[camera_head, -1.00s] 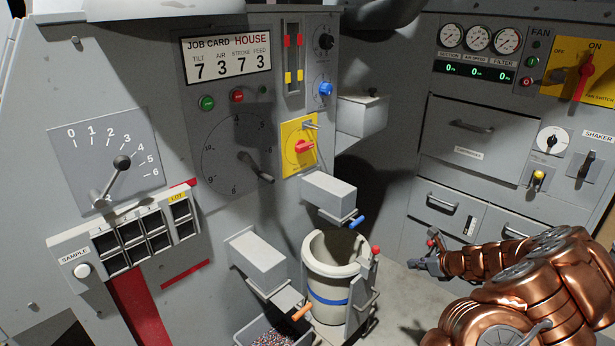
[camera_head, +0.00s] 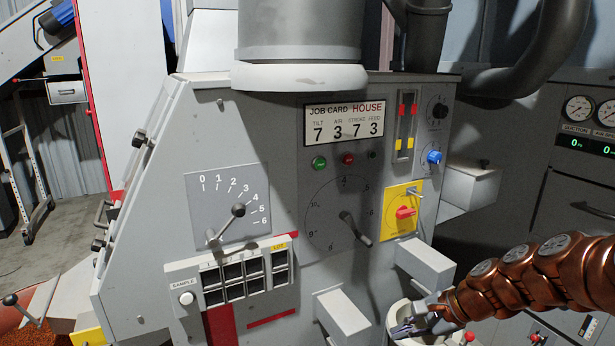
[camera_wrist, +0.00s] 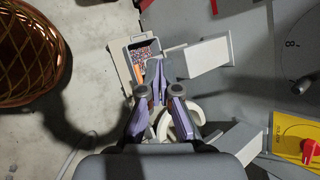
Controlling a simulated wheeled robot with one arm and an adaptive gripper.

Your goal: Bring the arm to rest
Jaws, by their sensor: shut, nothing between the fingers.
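My copper-coloured arm (camera_head: 530,272) reaches in from the right in the head view.
A grey machine panel with a job card (camera_head: 343,122), a tilt lever (camera_head: 238,211) and a sample rack (camera_head: 231,276) stands ahead. Grey box spouts (camera_head: 343,313) jut out near my gripper.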

